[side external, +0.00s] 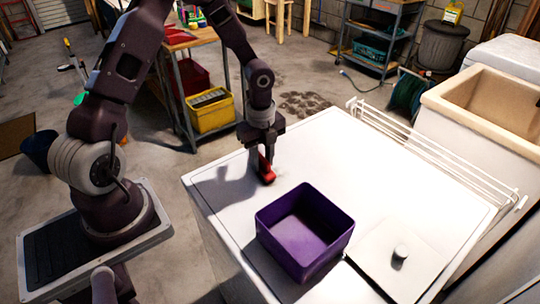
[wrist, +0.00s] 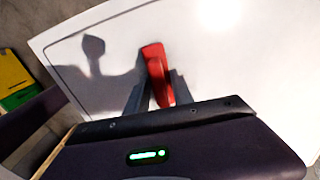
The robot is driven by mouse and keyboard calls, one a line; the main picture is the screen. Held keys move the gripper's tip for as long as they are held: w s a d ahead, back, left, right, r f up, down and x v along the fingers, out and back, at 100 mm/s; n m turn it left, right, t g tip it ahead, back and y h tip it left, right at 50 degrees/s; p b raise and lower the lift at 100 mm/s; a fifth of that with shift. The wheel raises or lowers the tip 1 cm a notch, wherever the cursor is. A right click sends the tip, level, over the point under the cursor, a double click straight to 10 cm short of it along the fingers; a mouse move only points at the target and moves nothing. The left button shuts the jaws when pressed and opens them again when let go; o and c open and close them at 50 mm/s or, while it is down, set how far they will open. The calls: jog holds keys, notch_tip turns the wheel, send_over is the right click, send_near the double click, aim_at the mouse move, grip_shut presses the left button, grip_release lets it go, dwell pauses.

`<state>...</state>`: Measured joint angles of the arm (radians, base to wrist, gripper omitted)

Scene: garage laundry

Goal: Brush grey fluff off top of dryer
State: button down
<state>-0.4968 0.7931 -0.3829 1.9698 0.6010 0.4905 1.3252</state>
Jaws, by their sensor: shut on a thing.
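The white dryer top (side external: 345,155) lies below my gripper (side external: 263,153), and it also fills much of the wrist view (wrist: 245,70). My gripper points down near the dryer's back left part and is shut on a red brush-like tool (side external: 266,172). The tool also shows between the two fingers in the wrist view (wrist: 155,65). Its lower end is at or very near the dryer top; I cannot tell whether it touches. Its bristles are not visible. I cannot clearly make out any grey fluff in either view; shadows of my arm fall around the tool.
An open purple box (side external: 305,232) stands on the dryer close in front of the tool. A white square panel with a round knob (side external: 400,252) lies right of it. A white wire rack (side external: 435,155) runs along the far right edge. The dryer's middle is clear.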

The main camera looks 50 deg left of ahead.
jog(key=shift+s, duration=2)
jog(key=shift+s+d, duration=0.3)
jog(key=shift+d, duration=0.15)
jog(key=shift+w+d, duration=0.2)
jog(key=shift+w, duration=5.35)
jog(key=shift+w+d, duration=0.1)
jog(key=shift+w, duration=0.1)
jog(key=shift+d, duration=0.45)
jog(key=shift+s, duration=5.65)
notch_tip(320, 180, up, 8)
jog(key=shift+s+r, duration=0.1)
